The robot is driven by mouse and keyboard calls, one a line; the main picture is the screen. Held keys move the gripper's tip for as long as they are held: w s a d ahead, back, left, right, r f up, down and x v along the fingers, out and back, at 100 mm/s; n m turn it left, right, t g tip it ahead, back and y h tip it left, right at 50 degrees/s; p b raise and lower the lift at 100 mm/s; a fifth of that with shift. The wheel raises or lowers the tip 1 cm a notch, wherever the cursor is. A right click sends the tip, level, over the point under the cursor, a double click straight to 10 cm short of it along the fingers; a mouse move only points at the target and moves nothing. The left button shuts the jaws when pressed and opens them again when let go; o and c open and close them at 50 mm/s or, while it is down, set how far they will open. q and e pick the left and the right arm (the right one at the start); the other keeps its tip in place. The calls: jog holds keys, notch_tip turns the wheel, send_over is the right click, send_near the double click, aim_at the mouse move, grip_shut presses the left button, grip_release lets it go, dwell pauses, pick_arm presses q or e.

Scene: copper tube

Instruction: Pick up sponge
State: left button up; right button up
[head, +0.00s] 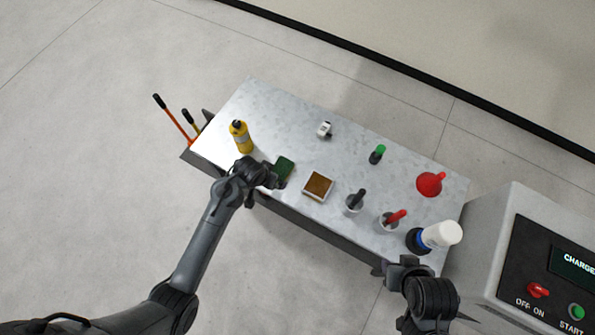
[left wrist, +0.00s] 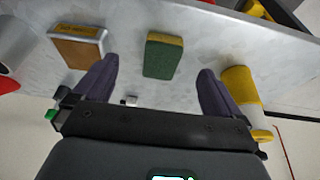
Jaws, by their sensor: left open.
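The sponge (head: 285,166) is a green block near the front edge of the metal table. In the left wrist view the sponge (left wrist: 161,60) shows a green face and a yellow side. My left gripper (head: 272,180) is at the near side of the sponge and partly covers it. In the left wrist view my left gripper (left wrist: 158,66) is open and empty, one finger on each side of the sponge, with gaps to both. My right gripper (head: 405,265) is at the table's front right corner, away from the sponge; its fingers are not clear.
A brown-topped block (head: 318,186) lies right of the sponge. A yellow bottle (head: 240,137) stands at left. Two cups (head: 354,202) with handled tools, a red funnel-like item (head: 430,184) and a white bottle (head: 441,234) stand at right.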

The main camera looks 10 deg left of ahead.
aim_at(280, 170)
pick_arm(q)
jog(key=w+b, duration=0.1)
jog(key=w, duration=0.2)
jog(key=shift+w+d+r+t, duration=0.1)
jog(key=shift+w+d+t, duration=0.1)
jog(key=shift+t, duration=0.1)
jog(key=b+x, duration=0.1)
jog(key=x, duration=0.2)
jog(key=shift+w+a, duration=0.1)
jog(key=shift+w, duration=0.05)
jog(key=shift+b+x, duration=0.85)
jog(key=shift+x, duration=2.55)
jog(key=shift+f, duration=0.25)
jog(key=c, duration=1.1)
